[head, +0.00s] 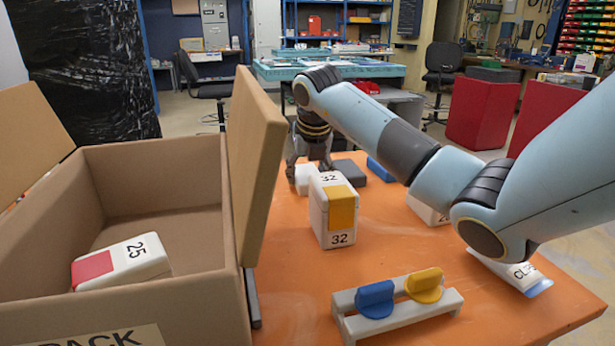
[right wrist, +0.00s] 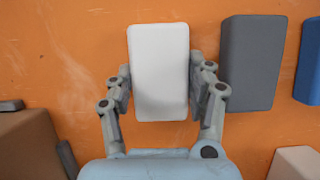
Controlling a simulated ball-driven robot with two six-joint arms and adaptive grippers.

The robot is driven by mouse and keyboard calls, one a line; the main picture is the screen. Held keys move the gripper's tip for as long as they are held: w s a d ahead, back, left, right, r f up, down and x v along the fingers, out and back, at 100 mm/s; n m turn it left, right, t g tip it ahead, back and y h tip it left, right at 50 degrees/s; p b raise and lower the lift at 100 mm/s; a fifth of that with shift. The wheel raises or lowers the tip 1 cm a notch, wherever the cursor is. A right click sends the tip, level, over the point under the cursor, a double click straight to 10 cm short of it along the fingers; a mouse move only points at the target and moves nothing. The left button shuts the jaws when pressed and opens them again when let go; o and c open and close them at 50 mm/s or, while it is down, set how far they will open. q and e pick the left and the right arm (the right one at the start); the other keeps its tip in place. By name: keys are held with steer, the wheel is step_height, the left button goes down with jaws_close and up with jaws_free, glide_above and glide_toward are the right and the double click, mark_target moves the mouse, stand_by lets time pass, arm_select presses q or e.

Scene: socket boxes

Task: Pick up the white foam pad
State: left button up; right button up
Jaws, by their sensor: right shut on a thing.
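The white foam pad (right wrist: 159,72) is a plain white block with rounded edges. In the right wrist view it stands between the two fingers of my right gripper (right wrist: 159,88), which is shut on it with a finger along each long side. In the head view the pad (head: 304,180) shows at the back of the orange table, partly hidden behind the white box marked 32 (head: 335,212). My right gripper (head: 310,165) reaches down over it there. I cannot tell whether the pad is clear of the table. My left gripper is not in view.
A grey block (head: 350,170) and a blue block (head: 380,170) lie right of the pad. An open cardboard box (head: 185,260) on the left holds a box marked 25 (head: 122,262); its raised flap (head: 255,160) stands close to my gripper. A rack (head: 398,318) with blue and yellow pieces is in front.

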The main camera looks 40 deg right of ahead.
mark_target(303, 170)
steer(key=shift+a+f, duration=0.1)
steer(key=shift+a, duration=0.15)
steer(key=r, duration=0.4)
steer(key=shift+w, duration=0.2)
steer(key=shift+c, duration=0.2)
steer(key=s+d+r, duration=0.7)
steer(key=s+d, duration=0.1)
steer(key=shift+s+d+r, duration=0.15)
steer(key=shift+s+d, duration=0.05)
steer(key=shift+s, duration=0.05)
